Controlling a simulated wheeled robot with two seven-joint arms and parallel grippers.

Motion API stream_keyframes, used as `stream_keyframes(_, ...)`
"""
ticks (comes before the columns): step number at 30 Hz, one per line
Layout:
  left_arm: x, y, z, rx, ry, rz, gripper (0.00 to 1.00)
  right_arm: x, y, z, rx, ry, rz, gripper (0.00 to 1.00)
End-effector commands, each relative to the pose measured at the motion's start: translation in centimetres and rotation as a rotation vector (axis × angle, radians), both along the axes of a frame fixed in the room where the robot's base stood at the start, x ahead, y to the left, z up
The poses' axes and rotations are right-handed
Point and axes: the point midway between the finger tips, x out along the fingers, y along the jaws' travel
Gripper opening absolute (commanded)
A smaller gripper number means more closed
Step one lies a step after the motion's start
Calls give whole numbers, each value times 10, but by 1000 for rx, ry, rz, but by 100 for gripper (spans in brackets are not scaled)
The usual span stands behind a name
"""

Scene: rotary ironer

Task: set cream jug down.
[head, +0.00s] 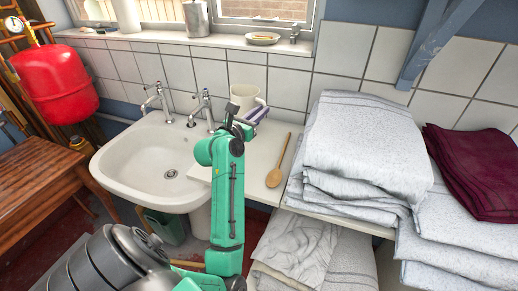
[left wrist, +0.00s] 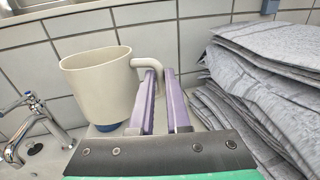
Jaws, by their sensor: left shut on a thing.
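The cream jug (head: 243,94) is at the back of the counter beside the sink, close to the tiled wall. It looks upright in the left wrist view (left wrist: 98,88), with a handle on its right side and a bluish patch at its base. My left gripper (head: 256,113) is at the jug's right side, its purple fingers (left wrist: 163,82) shut on the handle. I cannot tell whether the jug's base touches the counter. My right gripper is not in view.
A wooden spoon (head: 280,160) lies on the counter (head: 261,150). Stacked grey linens (head: 365,145) stand close on the right. The sink (head: 150,160) with two taps is on the left. The windowsill above holds a dish (head: 263,38).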

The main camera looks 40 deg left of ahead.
Motion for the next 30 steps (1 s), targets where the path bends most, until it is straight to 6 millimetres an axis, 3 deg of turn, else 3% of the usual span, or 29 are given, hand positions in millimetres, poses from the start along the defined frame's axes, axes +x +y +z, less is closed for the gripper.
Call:
stream_keyframes(1, 0, 0, -18, 1, 4, 0, 0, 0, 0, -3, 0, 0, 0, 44)
stream_keyframes(6, 0, 0, -70, 3, 1, 0, 0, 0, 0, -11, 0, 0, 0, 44)
stream_keyframes(16, 0, 0, -127, 5, 0, 0, 0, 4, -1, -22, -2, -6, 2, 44)
stream_keyframes(28, 0, 0, -136, 3, -5, 2, 0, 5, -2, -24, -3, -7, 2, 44)
stream_keyframes(29, 0, 0, -136, 1, -2, 1, 26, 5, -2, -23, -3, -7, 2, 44)
stream_keyframes(30, 0, 0, -136, 1, -2, 1, 41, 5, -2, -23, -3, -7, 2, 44)
